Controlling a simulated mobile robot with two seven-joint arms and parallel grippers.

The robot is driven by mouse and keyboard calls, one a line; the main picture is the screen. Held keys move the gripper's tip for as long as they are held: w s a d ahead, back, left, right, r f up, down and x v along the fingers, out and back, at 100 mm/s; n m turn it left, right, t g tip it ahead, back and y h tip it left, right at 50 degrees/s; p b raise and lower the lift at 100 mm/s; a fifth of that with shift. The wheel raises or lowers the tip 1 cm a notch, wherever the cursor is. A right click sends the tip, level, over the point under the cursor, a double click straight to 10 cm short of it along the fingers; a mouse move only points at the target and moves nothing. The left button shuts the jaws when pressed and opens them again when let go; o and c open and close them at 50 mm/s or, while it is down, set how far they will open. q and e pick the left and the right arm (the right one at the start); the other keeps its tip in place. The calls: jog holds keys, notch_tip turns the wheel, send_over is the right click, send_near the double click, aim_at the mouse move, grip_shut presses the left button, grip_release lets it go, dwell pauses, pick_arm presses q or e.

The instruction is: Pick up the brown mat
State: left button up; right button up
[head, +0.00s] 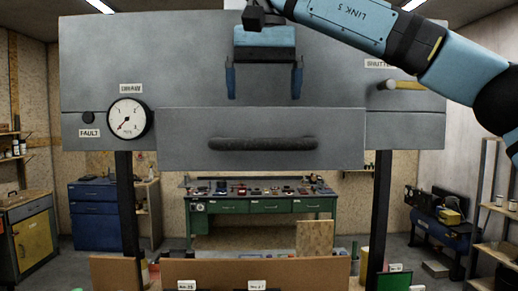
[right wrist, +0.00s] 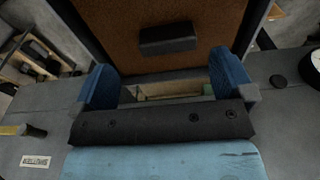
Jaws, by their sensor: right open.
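A flat brown surface, which looks like the brown mat (right wrist: 205,18), fills the top middle of the right wrist view between two dark grey walls. A dark block (right wrist: 167,38) lies against it. I cannot tell the mat's edges, and the head view does not show it behind the grey drawer front (head: 200,125). My right gripper (head: 264,82) is open and empty, in front of the grey cabinet and above the drawer front. Its two blue fingers also frame a narrow opening in the right wrist view (right wrist: 168,88). The fingers appear apart from the brown surface. My left gripper is out of view.
The grey cabinet (head: 180,60) carries a round gauge (head: 129,118) at left and a yellow shutter handle (head: 402,85) at right. A dark handle (head: 263,143) spans the drawer front. A green workbench (head: 270,204) stands behind; brown boxes (head: 220,270) are below.

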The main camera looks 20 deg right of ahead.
jog(key=shift+w+f, duration=0.5)
jog(key=shift+f, duration=0.2)
jog(key=shift+s+f, duration=0.1)
jog(key=shift+f, duration=0.1)
jog(key=f+p, duration=0.1)
jog(key=f, duration=0.1)
jog(key=w+f, duration=0.1)
jog(key=f, duration=0.1)
jog(key=shift+a+p, duration=0.15)
jog(key=shift+p, duration=0.2)
jog(key=shift+f, duration=0.2)
jog(key=shift+c, duration=0.2)
jog(key=shift+s+r, duration=0.1)
jog(key=shift+s, duration=0.05)
jog(key=c, duration=0.7)
jog(key=shift+c, duration=1.3)
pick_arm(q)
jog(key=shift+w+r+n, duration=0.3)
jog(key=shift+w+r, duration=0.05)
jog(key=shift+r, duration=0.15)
